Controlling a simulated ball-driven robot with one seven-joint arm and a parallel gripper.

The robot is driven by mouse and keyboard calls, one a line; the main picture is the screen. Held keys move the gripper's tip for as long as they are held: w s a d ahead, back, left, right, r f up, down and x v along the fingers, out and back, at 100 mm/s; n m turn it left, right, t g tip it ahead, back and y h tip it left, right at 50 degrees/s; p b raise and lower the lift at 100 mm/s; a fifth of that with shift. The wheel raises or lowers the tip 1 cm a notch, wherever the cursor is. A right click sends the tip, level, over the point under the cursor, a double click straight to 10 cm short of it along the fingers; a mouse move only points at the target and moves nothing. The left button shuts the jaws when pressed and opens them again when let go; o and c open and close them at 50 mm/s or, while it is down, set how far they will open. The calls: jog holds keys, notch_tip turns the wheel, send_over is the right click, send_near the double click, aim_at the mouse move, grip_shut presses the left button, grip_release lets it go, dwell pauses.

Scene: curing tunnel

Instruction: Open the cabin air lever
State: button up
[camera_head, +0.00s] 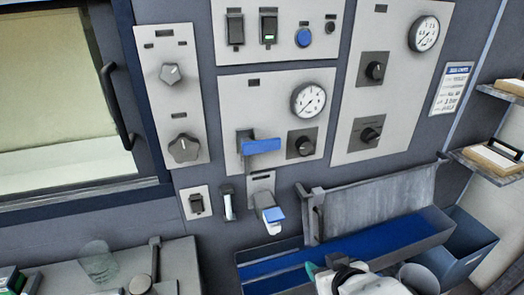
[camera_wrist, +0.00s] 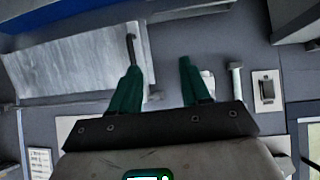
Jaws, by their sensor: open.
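Two blue-handled levers show in the head view, and I cannot read which is labelled cabin air. One blue lever (camera_head: 262,146) lies level across the panel below a round gauge. A smaller lever with a blue end (camera_head: 274,214) sticks out from a small plate below it. My gripper (camera_wrist: 160,66) is open and empty, its two green fingers apart in the wrist view. In the head view my gripper is low, in front of the blue trough, below and right of both levers. A pale part (camera_wrist: 208,82) beside the right finger in the wrist view is partly hidden.
A grey flap (camera_head: 376,203) with a side handle (camera_head: 318,214) stands above the blue trough (camera_head: 385,238). A small grey lever (camera_head: 228,202) and a switch plate (camera_head: 196,203) are left of the lower lever. A bench (camera_head: 180,270) stands lower left.

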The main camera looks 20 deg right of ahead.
aim_at(263, 143)
jog(key=shift+o, duration=1.4)
jog(key=w+a+r+t+b, duration=0.1)
jog(key=w+a+r+t, duration=0.3)
jog(key=w+r, duration=0.3)
notch_tip(263, 143, up, 4)
jog(key=shift+w+t, duration=0.25)
jog(key=shift+t, duration=0.05)
jog(key=o, duration=0.6)
jog(key=w+a+r+t, duration=0.1)
jog(key=r, duration=0.2)
jog(key=a+r+t, duration=0.1)
jog(key=r, duration=0.2)
jog(key=w+a+r+t+y+b, duration=0.1)
jog(key=r, duration=0.3)
jog(key=shift+w+a+t, duration=0.3)
jog(key=shift+w, duration=0.05)
jog(key=shift+o, duration=0.4)
jog(key=shift+w, duration=0.3)
jog(key=w+p, duration=0.1)
jog(key=w, duration=0.8)
jog(key=shift+w+f, duration=0.1)
jog(key=shift+w, duration=0.3)
jog(key=c, duration=1.1)
